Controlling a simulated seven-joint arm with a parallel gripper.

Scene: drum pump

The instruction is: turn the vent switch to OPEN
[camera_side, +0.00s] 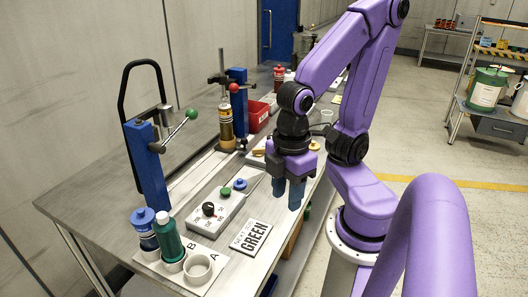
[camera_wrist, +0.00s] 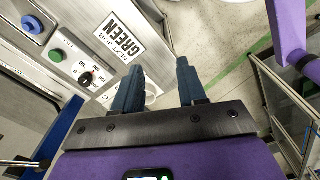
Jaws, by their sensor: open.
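My gripper (camera_side: 287,200) is open and empty, pointing down above the table's right edge, to the right of a grey control box (camera_side: 230,206). In the wrist view its two blue fingers (camera_wrist: 160,66) are apart with nothing between them. The box carries a black rotary knob (camera_side: 208,209), a green button (camera_side: 225,190) and a blue button (camera_side: 240,184). In the wrist view the knob (camera_wrist: 87,78) has small numbers around it. I cannot make out any switch marked vent or OPEN. A pale box (camera_side: 258,150) farther back is partly hidden by my arm.
A card reading NEXT JOB GREEN (camera_side: 252,237) lies beside the control box. Blue lever presses (camera_side: 148,170) stand along the left. A red bin (camera_side: 257,114) is farther back.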

